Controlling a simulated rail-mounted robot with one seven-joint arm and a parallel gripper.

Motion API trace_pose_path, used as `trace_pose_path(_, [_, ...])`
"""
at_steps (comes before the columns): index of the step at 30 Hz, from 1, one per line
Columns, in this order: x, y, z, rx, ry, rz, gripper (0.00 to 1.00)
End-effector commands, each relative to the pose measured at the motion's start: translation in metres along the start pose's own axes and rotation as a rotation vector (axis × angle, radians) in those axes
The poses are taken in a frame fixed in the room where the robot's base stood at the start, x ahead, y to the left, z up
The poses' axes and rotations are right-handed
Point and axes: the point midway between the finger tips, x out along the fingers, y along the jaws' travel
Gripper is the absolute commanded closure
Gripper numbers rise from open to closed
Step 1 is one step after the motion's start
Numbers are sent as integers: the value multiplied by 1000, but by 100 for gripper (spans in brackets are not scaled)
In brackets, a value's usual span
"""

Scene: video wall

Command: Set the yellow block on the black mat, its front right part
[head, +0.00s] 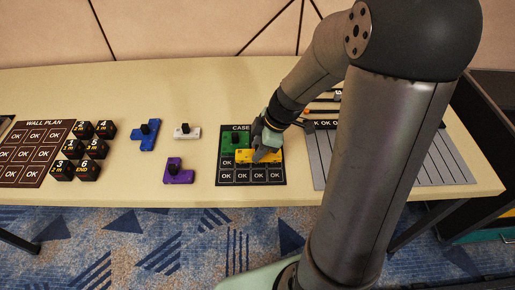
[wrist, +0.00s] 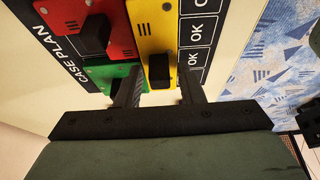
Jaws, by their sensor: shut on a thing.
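The black mat (head: 219,182) lies on the table and carries white-edged OK cells. My gripper (head: 262,148) is over it, shut on the yellow block (head: 245,157). In the wrist view the fingers (wrist: 160,92) stand on either side of the yellow block (wrist: 157,45) near its black knob. The block lies lengthwise left to right over the mat's middle, behind the front OK cells. I cannot tell whether it touches the mat. A green block (head: 230,141) sits at the mat's back left, close to the yellow one. The gripper partly hides the mat's back right.
A red block (wrist: 118,25) with a black knob lies beside the yellow one, hidden in the head view. Blue (head: 146,135), white (head: 187,132) and purple (head: 179,172) blocks lie left. A grey slatted panel (head: 322,160) is right. The mat's front row is bare.

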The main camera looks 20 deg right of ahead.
Motion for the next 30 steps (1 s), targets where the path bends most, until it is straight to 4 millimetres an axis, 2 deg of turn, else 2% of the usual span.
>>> trace_pose_path(1, [10,-1,4,2,1,-5,96])
trace_pose_path(4, [19,-1,8,2,0,-3,96])
trace_pose_path(20, [26,-1,11,1,-1,-1,96])
trace_pose_path(21, [26,-1,11,2,-1,-1,62])
trace_pose_path(23, [25,-1,11,2,-1,-2,46])
trace_pose_path(24, [25,-1,11,2,-1,-2,43])
trace_pose_path(30, [26,-2,12,3,-2,-4,43])
